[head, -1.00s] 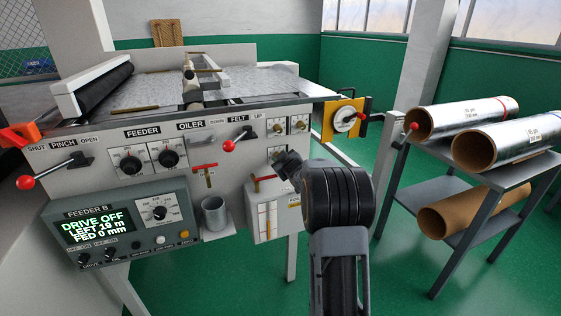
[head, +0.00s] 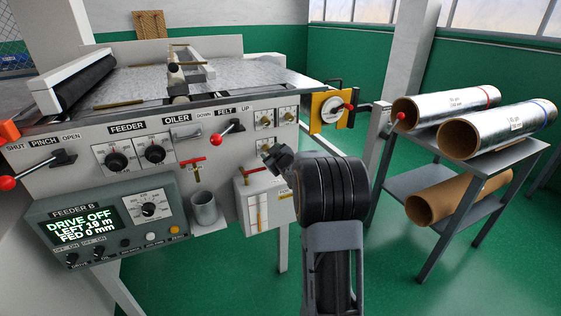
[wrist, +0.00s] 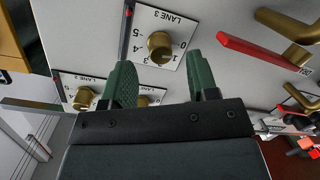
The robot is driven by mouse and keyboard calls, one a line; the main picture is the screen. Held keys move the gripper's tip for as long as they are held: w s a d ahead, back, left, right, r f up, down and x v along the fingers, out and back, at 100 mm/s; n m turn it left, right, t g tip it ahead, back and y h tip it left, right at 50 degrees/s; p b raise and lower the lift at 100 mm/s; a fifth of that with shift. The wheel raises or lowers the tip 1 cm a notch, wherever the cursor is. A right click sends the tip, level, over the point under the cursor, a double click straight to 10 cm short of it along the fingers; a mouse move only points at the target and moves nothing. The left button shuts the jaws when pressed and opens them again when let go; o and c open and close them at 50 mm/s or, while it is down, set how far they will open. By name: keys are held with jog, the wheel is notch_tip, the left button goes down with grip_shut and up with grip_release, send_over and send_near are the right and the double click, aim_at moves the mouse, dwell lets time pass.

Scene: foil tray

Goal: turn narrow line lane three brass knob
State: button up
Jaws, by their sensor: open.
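The lane three brass knob (wrist: 160,46) stands on a white scale plate marked LANE 3 in the wrist view. My gripper (wrist: 163,80) is open, with a green finger on either side of the knob's line. The knob lies a little beyond the fingertips in the picture, and no contact shows. In the head view the brass knobs (head: 264,120) sit in a small group on the feeder front. My gripper (head: 270,152) is at the lower part of that group and hides some of it.
Two more brass knobs (wrist: 85,98) show below lane three in the wrist view, one partly behind a finger. A red handle (wrist: 262,54) and brass fittings (wrist: 284,24) are to the right. The head view shows a yellow plate (head: 332,112) and a roll rack (head: 470,160) at right.

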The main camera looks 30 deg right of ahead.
jog(key=s+a+r, duration=0.1)
jog(key=s, duration=1)
jog(key=shift+a+r+p, duration=0.15)
jog(key=shift+r+p, duration=0.25)
jog(key=shift+p, duration=0.05)
jog(key=s+d+f+m+g+h, duration=0.3)
jog(key=s+f+m+g, duration=0.1)
jog(key=f+g, duration=0.15)
jog(key=s+a+r+m+g+p, duration=0.1)
jog(key=s+a+m+g+p, duration=0.1)
jog(key=s+a+g+p, duration=0.3)
jog(key=s+a+r+n+g+y+p, duration=0.1)
jog(key=s+a+r+y+p, duration=0.1)
jog(key=s+a+r+p, duration=0.4)
jog(key=s+a+r+g+y+p, duration=0.1)
jog(key=s+a+r+y+p, duration=0.1)
jog(key=s+a+r+p, duration=0.4)
jog(key=a+r, duration=0.5)
jog(key=a, duration=0.2)
jog(key=shift+s+a+n+y+p, duration=0.15)
jog(key=shift+s+n+y+p, duration=0.15)
jog(key=shift+n, duration=0.1)
